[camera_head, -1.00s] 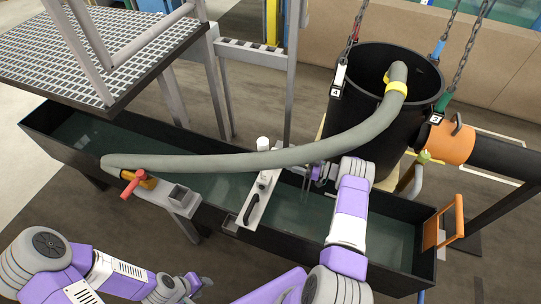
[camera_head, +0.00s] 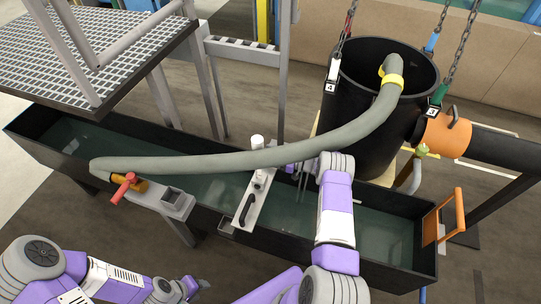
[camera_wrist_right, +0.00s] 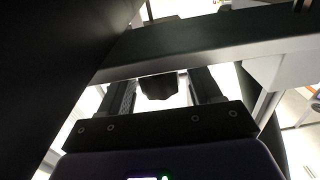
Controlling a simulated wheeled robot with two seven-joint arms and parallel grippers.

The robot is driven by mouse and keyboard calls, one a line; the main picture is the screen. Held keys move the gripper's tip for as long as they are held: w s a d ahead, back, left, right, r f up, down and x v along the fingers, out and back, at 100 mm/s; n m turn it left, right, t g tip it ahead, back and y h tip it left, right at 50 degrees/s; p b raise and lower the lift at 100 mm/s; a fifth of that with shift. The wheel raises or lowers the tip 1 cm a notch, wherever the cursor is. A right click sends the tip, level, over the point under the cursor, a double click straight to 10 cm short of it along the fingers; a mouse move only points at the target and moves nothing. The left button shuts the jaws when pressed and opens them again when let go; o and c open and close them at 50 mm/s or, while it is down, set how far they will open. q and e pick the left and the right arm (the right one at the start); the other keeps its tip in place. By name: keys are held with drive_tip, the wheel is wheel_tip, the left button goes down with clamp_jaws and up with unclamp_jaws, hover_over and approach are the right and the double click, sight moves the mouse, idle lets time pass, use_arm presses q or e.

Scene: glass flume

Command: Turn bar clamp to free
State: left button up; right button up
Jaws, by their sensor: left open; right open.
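A pale bar with a black handle (camera_head: 246,209) and an upright white fitting (camera_head: 257,147) spans the dark flume (camera_head: 385,225). I cannot tell for certain which part is the clamp. My right gripper (camera_head: 302,187) is open above the flume, just right of this bar and apart from it. In the right wrist view its fingers (camera_wrist_right: 162,90) are spread, with a dark block (camera_wrist_right: 158,85) showing between them, not visibly gripped. A dark, pale-edged beam (camera_wrist_right: 200,42) crosses beyond the fingertips. My left gripper (camera_head: 196,284) is open and empty, low in front of the flume.
A grey hose (camera_head: 215,161) arches over the flume from a red-handled valve (camera_head: 125,188) to a black drum (camera_head: 350,115) hung on chains. A metal-grate platform (camera_head: 90,45) stands at the left. An orange frame (camera_head: 444,216) sits at the flume's right end.

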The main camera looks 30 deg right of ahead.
drive_tip(key=shift+c, duration=0.3)
drive_tip(key=c, duration=0.8)
drive_tip(key=shift+r+m+t+h+p, duration=0.15)
drive_tip(key=shift+m+t+h+p, duration=0.55)
drive_tip(key=shift+h+p, duration=0.15)
drive_tip(key=shift+c, duration=0.3)
drive_tip(key=shift+m+t+h+p, duration=0.55)
drive_tip(key=shift+m+h, duration=0.25)
drive_tip(key=shift+h, duration=0.15)
drive_tip(key=m+t+h+p, duration=0.1)
drive_tip(key=m+h, duration=0.1)
drive_tip(key=h, duration=0.1)
drive_tip(key=shift+m+t+h+p, duration=0.5)
drive_tip(key=shift+m+h, duration=0.7)
drive_tip(key=shift+h, duration=1)
drive_tip(key=o, duration=0.9)
